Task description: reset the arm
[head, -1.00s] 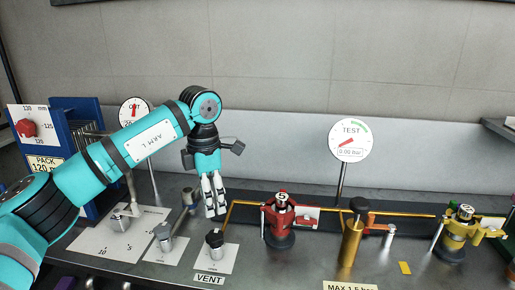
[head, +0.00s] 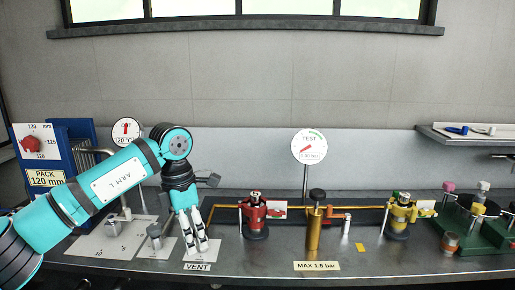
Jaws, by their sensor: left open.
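My left arm comes in from the left in the head view. Its gripper (head: 196,246) points down, with its fingers apart and nothing between them. The gripper hangs in front of the vent knob area, above the white plate with the VENT label (head: 197,267), and hides most of the knob there. I cannot tell whether the fingers touch anything. My right gripper is not in view.
A red valve (head: 255,216), a brass cylinder (head: 313,230) and a yellow valve (head: 400,214) stand to the right. The TEST gauge (head: 309,147) rises behind them. A blue PACK unit (head: 62,150) stands at left. A green tray (head: 480,232) with small items is at right.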

